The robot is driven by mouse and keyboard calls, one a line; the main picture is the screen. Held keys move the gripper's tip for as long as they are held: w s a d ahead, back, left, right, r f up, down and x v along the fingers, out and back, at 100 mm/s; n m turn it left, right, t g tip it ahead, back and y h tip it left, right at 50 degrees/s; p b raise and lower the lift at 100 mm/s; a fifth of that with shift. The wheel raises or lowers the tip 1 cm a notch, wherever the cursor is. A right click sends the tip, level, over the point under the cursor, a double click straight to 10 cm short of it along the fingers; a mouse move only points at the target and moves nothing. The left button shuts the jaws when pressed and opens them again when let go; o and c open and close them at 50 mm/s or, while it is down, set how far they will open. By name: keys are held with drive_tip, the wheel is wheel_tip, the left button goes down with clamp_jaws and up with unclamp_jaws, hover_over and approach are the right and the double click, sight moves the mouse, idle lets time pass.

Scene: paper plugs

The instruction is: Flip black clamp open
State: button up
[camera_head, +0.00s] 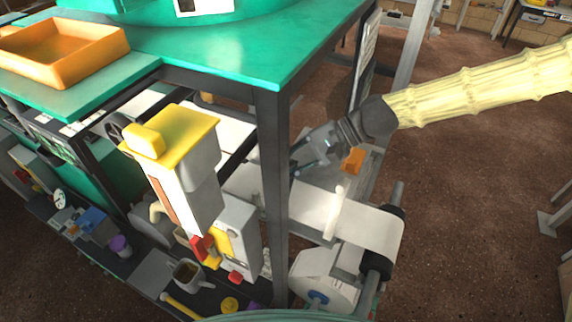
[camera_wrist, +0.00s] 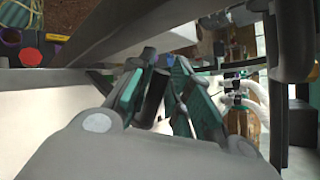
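My gripper (camera_head: 296,168) reaches in from the right over the paper machine, and its tips are close to the grey post. In the wrist view my gripper (camera_wrist: 163,66) has its teal-padded fingers a little apart. A dark, bar-like piece (camera_wrist: 152,98) shows between them, nearer the left finger. It may be the black clamp, but I cannot tell for sure, nor whether a finger touches it. In the head view no black clamp can be made out; the post and my gripper cover that spot.
A white paper strip (camera_head: 365,224) runs to a black roller (camera_head: 378,262). The grey post (camera_head: 272,200) stands close to my gripper, under the green tabletop (camera_head: 290,50). An orange block (camera_head: 353,160) sits beside my gripper. A yellow-topped machine (camera_head: 185,165) is at left.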

drive_tip(key=shift+o, duration=0.9)
drive_tip(key=shift+d, duration=0.1)
drive_tip(key=v, duration=1.1)
drive_tip(key=shift+d+r, duration=0.2)
drive_tip(key=shift+d, duration=0.1)
drive_tip(key=shift+w, duration=0.1)
